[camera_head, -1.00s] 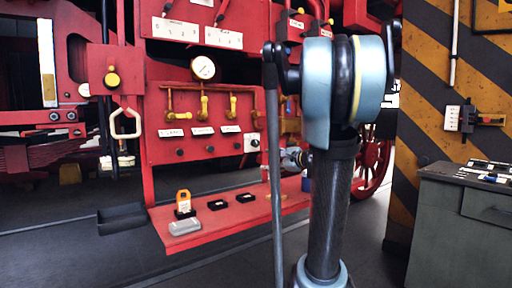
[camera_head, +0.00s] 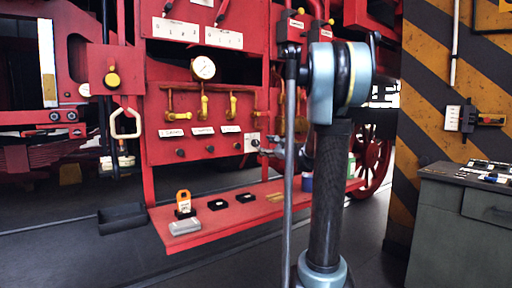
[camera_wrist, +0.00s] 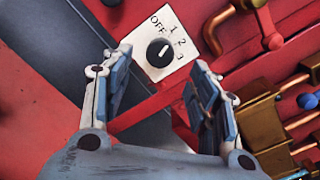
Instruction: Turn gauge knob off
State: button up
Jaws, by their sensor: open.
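The gauge knob (camera_wrist: 159,52) is a round black dial on a white plate (camera_wrist: 148,68) marked OFF, 1, 2 and 3. Its light pointer line slants up and to the right in the wrist view, away from the word OFF; I cannot tell exactly which number it meets. In the head view the plate (camera_head: 252,136) sits at the lower right of the red panel. My gripper (camera_wrist: 160,72) is open and empty, its two fingers on either side of the knob in the wrist view, apparently short of it. In the head view it is small beside the plate and partly hidden by my arm.
Brass pipes and valves (camera_wrist: 262,110) lie close to the right finger in the wrist view. A round gauge (camera_head: 203,68) is above on the panel. A red shelf (camera_head: 225,222) below holds several small items. A grey cabinet (camera_head: 455,225) stands at right.

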aim_at(257, 143)
jog(key=x, duration=0.8)
jog(key=shift+w+a, duration=0.2)
jog(key=c, duration=1.1)
